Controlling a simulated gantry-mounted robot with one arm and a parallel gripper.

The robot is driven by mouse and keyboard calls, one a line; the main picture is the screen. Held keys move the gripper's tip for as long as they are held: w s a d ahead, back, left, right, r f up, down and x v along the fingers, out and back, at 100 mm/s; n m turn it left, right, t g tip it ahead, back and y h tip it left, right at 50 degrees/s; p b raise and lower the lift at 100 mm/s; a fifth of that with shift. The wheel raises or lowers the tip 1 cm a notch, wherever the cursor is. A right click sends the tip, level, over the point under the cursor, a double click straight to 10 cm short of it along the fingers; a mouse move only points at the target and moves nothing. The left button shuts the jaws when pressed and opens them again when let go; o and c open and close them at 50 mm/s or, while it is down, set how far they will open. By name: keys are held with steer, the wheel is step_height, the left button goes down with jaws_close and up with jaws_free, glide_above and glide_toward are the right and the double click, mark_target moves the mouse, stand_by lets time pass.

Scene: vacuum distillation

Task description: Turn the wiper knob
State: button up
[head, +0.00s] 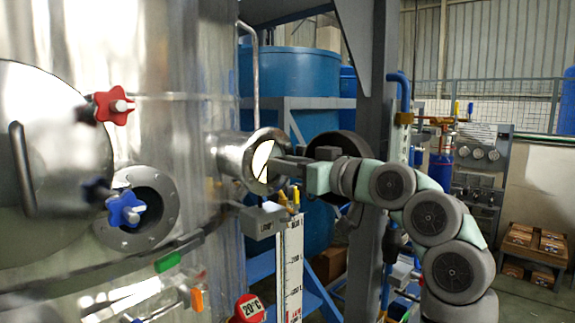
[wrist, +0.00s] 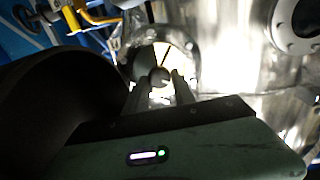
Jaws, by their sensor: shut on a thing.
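The sight glass port (head: 250,157) is a round metal flange on the side of the steel vessel, with a bright glass face. In the wrist view the sight glass (wrist: 176,58) shows a thin dark wiper line across it. The small round wiper knob (wrist: 158,75) sits in front of the glass, between my fingertips. My gripper (wrist: 160,84) is shut on the knob. In the head view my gripper (head: 278,166) reaches in from the right to the glass face, and its fingers hide the knob.
The steel vessel (head: 165,60) fills the left, with a red star knob (head: 112,106) and a blue star knob (head: 125,208). A grey box (head: 262,220) and a white scale (head: 290,265) stand just below my gripper. A grey post (head: 372,90) rises behind my arm.

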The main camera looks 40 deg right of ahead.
jaws_close()
steer(key=shift+b, duration=0.3)
steer(key=shift+a+n+b, duration=0.15)
steer(key=shift+n+b, duration=1.5)
steer(key=shift+n, duration=1.45)
steer(key=o, duration=0.7)
jaws_free()
steer(key=shift+c, duration=0.2)
